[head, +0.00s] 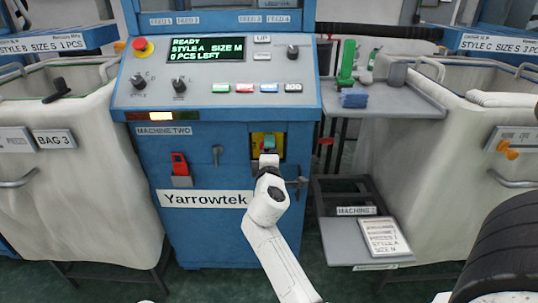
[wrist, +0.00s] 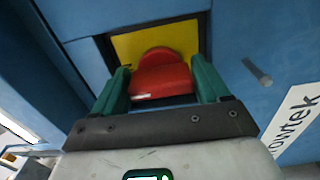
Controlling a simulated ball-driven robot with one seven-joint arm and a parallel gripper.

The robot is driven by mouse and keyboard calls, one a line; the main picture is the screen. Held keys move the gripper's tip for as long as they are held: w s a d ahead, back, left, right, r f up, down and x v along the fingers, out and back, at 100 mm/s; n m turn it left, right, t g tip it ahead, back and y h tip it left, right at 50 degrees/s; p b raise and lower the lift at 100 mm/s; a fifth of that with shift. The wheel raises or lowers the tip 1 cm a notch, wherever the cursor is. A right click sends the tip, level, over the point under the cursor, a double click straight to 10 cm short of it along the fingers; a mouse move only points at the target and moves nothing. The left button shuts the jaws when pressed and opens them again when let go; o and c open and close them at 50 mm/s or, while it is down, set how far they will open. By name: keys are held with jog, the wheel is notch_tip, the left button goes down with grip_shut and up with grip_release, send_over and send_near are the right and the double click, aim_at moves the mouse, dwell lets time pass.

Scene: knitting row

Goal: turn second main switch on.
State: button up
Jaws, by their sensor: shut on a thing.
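The blue front of the machine labelled MACHINE TWO (head: 164,130) holds a yellow switch plate (head: 257,141) in a recess right of its middle. In the wrist view a red switch knob (wrist: 160,80) sits on that yellow plate (wrist: 128,46). My gripper (head: 268,143) is at the recess and hides most of the switch in the head view. In the wrist view my gripper (wrist: 162,88) has its green fingers on both sides of the red knob, shut on it. The far side of the knob is hidden, and I cannot read any position marks.
Above is a control panel (head: 130,97) whose screen (head: 206,49) reads READY, STYLE A, SIZE M, 0 PCS LEFT. A red lockout piece (head: 180,162) hangs on the left of the front. White bags (head: 85,115) flank the machine. A grey side shelf (head: 400,98) stands at right.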

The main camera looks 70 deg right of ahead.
jog(key=shift+f, duration=0.1)
jog(key=o, duration=0.7)
jog(key=v, duration=1)
jog(key=shift+s+a+p, duration=0.2)
jog(key=shift+a+p, duration=0.1)
jog(key=shift+p, duration=0.1)
